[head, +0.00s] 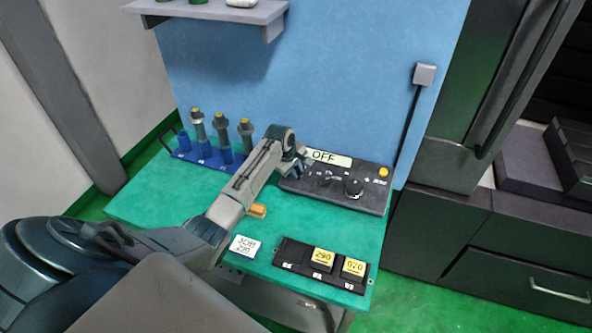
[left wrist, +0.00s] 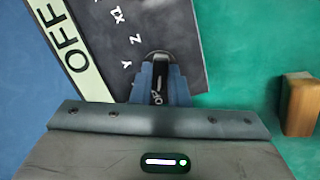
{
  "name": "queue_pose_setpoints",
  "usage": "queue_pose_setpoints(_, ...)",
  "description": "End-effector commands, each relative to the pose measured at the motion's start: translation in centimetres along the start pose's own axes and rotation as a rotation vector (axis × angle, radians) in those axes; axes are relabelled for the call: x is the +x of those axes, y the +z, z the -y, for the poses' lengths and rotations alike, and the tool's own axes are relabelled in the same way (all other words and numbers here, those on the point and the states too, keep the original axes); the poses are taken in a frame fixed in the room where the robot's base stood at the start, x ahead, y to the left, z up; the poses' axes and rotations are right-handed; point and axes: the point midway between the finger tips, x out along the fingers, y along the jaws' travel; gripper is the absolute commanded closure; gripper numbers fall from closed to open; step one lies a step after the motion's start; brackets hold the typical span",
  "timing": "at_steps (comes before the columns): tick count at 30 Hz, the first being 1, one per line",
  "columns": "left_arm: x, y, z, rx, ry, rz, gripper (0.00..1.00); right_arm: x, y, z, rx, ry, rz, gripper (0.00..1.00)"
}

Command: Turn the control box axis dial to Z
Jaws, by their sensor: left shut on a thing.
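The black control box (head: 372,200) stands on the green bench, with a pale OFF plate (head: 328,158) along its back edge. In the left wrist view the box (left wrist: 165,25) carries the letters X, Z and Y beside my left gripper. My left gripper (head: 301,161) is at the left end of the box. In the left wrist view its blue-grey fingers (left wrist: 159,88) are shut on the dark axis dial (left wrist: 157,58). The fingers hide most of the dial, so I cannot tell which letter it points to. My right gripper is not in view.
A larger black knob (head: 353,187) and a yellow button (head: 383,172) are on the box's right part. An orange block (head: 257,211) lies near my left arm. A black tray (head: 296,262) with yellow-topped blocks is in front. A blue rack (head: 203,158) stands behind left.

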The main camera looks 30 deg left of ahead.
Motion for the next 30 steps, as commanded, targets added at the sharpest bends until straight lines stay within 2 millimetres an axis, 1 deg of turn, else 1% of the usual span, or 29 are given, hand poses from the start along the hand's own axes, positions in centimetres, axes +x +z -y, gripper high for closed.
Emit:
queue_pose_setpoints(5, -0.03, -0.01, -0.03, 0.026, -0.004, 0.0, 1.0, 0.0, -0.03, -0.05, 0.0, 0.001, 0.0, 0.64)
queue_pose_setpoints(11, -0.04, -0.02, -0.06, 0.116, -0.019, 0.0, 1.0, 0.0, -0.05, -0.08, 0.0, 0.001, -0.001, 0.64)
queue_pose_setpoints(17, -0.05, -0.02, -0.15, 0.275, -0.042, 0.0, 1.0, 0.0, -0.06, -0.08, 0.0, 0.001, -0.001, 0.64)
queue_pose_setpoints(30, -0.04, 0.09, -0.25, 0.688, -0.106, 0.001, 1.0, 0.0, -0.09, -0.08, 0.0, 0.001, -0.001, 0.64)
